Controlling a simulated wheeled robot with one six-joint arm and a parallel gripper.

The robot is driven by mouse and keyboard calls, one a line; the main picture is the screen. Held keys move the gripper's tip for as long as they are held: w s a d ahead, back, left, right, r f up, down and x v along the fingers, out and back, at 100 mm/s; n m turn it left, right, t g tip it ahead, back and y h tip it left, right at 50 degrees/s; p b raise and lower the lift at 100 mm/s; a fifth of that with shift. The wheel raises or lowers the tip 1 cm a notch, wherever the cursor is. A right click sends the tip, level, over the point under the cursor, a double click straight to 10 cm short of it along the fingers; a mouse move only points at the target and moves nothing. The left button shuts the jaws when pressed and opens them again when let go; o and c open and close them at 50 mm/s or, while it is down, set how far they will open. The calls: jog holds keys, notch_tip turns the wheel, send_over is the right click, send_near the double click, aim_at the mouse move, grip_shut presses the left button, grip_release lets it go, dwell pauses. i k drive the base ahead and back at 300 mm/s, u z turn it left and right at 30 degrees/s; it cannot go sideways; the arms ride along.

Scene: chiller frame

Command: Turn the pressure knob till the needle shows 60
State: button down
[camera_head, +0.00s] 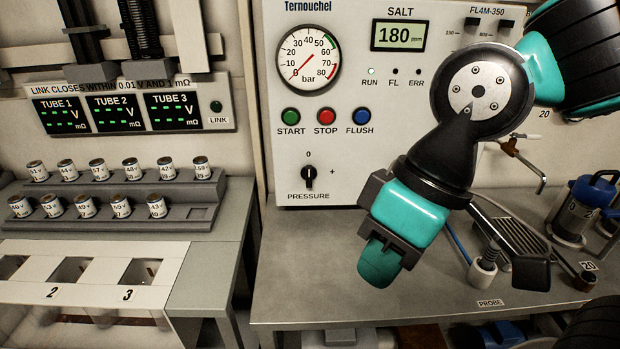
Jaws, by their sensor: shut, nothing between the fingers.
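The black pressure knob (309,177) sits low on the white panel, above the word PRESSURE. Its pointer stands upright toward the 0 mark, with a plus mark to its right. The round bar gauge (308,58) is above it at the panel's upper left. Its red needle points down-left at about 0; 60 is on the right of the dial. My gripper (380,264) is shut and empty, teal and black, pointing down in front of the panel. It is right of and below the knob, apart from it in the picture.
Green START (290,116), red STOP (325,116) and blue FLUSH (360,116) buttons lie between gauge and knob. The SALT display (400,36) reads 180 ppm. A probe (483,270) and a dark tray stand right of my gripper. The grey bench (300,290) is clear at left.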

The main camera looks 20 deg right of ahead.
aim_at(309, 172)
jog(key=u, duration=0.05)
jog(key=k, duration=0.5)
jog(key=u, duration=1.2)
jog(key=i, duration=1.05)
jog(key=z, duration=2.3)
